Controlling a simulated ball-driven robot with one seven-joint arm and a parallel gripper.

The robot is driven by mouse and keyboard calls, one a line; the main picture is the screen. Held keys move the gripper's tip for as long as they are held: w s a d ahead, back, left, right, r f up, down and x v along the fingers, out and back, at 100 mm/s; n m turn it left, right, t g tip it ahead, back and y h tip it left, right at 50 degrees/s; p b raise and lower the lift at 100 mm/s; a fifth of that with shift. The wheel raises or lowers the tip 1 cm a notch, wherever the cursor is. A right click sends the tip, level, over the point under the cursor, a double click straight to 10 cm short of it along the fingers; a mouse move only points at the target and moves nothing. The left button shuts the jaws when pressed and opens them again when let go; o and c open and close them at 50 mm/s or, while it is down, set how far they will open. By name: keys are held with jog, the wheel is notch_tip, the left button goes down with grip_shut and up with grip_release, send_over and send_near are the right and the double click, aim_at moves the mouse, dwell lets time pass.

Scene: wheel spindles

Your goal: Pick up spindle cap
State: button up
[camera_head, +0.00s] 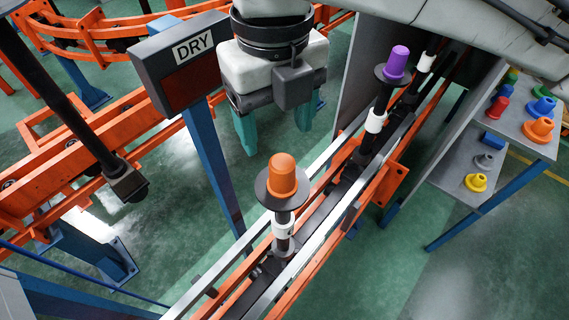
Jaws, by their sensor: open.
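An orange spindle cap (282,175) sits upright on top of the nearest spindle (282,228), on a dark round disc. A purple spindle cap (396,62) sits on a second spindle (375,122) farther back on the same rail. My gripper (275,128) hangs at the top centre with its teal fingers pointing down, open and empty. In the picture it is above and slightly left of the orange cap, apart from both caps.
An orange conveyor rail (318,250) runs diagonally under the spindles. A dark "DRY" sign (180,62) on a blue post stands left of my gripper. A grey shelf (455,160) at right holds several coloured caps. A grey panel (362,70) stands behind.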

aim_at(282, 161)
notch_tip(282, 161, down, 2)
jog(key=shift+f, duration=0.1)
jog(key=f, duration=0.4)
jog(key=shift+s+d+f+p, duration=0.2)
jog(key=shift+s+d+p, duration=0.1)
jog(key=shift+d, duration=0.1)
jog(key=shift+f, duration=0.5)
jog(key=c, duration=1.1)
